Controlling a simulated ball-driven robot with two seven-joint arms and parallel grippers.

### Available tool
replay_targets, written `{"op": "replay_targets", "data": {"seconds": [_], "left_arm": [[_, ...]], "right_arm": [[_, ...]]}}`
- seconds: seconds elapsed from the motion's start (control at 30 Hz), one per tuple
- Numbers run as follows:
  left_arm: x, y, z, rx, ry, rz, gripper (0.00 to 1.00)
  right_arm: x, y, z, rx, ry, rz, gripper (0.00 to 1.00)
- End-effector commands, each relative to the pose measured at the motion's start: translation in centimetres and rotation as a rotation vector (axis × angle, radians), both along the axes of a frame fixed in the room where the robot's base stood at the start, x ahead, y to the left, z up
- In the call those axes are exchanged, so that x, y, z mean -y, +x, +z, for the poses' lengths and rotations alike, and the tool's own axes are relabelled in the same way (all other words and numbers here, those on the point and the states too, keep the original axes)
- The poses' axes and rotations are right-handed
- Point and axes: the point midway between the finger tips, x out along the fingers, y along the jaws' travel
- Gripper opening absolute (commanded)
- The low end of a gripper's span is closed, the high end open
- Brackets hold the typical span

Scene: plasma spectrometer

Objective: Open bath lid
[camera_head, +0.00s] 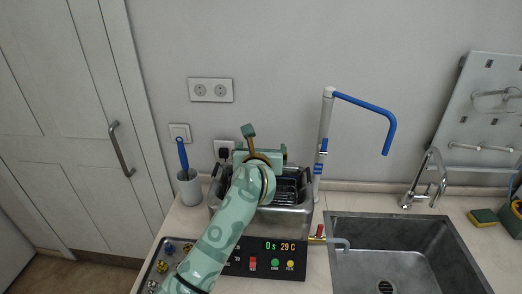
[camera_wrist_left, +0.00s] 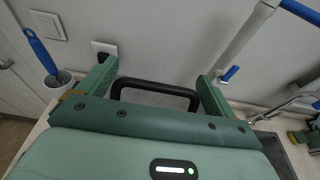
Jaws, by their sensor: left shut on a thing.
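My left gripper (camera_head: 264,154) is over the back of the bath, near the wall. In the left wrist view its two green fingers (camera_wrist_left: 157,80) are at either end of a black U-shaped handle (camera_wrist_left: 155,87), and it is shut on this handle. The lid panel is not clearly seen; my arm and gripper hide part of the bath. My right gripper is not in view.
A blue-handled brush in a white holder (camera_head: 190,188) stands left of the bath. A white post with a blue spout (camera_head: 325,130) rises close on its right. The sink (camera_head: 400,235) lies further right. A tray of small parts (camera_head: 160,258) sits front left.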

Motion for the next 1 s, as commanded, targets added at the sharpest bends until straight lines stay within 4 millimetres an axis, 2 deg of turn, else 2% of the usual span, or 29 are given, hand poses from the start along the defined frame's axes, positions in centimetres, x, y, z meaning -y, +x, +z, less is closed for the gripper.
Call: {"op": "replay_targets", "data": {"seconds": [0.07, 0.1, 0.33, 0.47, 0.8, 1.0], "left_arm": [[0.0, 0.1, 0.3, 0.007, 0.002, 0.000, 0.51], [0.0, 0.0, 0.3, 0.007, 0.002, 0.000, 1.00], [0.0, -0.1, 0.1, 0.003, 0.001, 0.000, 1.00], [0.0, -1.2, 0.4, 0.003, -0.001, -0.001, 1.00], [0.0, -8.5, 2.2, 0.003, -0.001, -0.001, 1.00], [0.0, -11.1, 2.9, 0.004, 0.000, 0.000, 1.00]], "right_arm": [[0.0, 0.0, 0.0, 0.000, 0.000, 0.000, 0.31], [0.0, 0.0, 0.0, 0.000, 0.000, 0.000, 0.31], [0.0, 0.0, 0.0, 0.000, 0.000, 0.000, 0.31], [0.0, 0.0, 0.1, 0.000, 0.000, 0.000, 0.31], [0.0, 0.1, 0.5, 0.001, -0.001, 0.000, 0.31], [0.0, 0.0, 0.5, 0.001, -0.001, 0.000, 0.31]]}}
